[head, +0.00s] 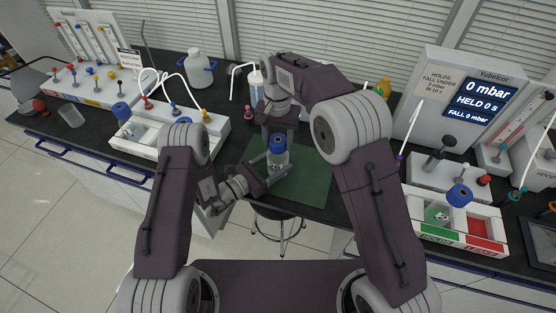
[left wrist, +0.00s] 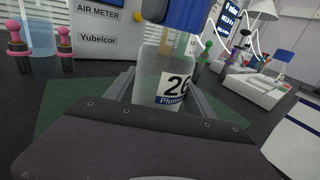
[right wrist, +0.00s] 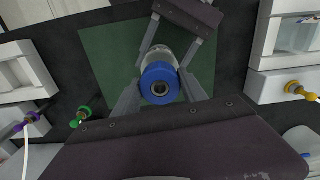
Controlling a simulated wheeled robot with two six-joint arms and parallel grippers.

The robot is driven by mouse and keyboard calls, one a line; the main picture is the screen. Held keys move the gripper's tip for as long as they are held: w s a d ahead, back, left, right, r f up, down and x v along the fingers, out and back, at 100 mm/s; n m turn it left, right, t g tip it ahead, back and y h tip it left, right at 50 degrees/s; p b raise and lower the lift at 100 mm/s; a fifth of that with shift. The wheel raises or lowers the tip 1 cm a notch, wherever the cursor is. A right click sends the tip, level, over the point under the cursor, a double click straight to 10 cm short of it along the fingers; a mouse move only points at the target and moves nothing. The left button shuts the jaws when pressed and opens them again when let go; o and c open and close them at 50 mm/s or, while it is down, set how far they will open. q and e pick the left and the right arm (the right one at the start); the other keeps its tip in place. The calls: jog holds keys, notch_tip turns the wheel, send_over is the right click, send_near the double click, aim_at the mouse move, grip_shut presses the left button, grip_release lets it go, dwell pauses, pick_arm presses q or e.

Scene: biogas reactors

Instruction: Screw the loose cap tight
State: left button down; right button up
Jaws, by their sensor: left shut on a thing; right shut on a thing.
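A clear bottle with a blue cap (head: 277,142) stands over the green mat (head: 305,180) in the middle of the bench. Its label reads 26 in the left wrist view (left wrist: 174,88). My left gripper (head: 268,176) is shut on the bottle's body from the side, low down. My right gripper (head: 278,128) comes from above, its fingers on either side of the blue cap. In the right wrist view the cap (right wrist: 159,84) shows from above with a dark hole in its middle, and the fingers are at its sides. Cap threads are hidden.
A display unit (head: 455,100) reads 0 mbar. A white rack with tubing (head: 165,130) stands at the left. A white bottle (head: 199,68) stands behind.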

jog(key=shift+m, duration=0.3)
jog(key=o, duration=1.6)
notch_tip(320, 180, up, 12)
pick_arm(q)
jog(key=shift+c, duration=1.3)
grip_release()
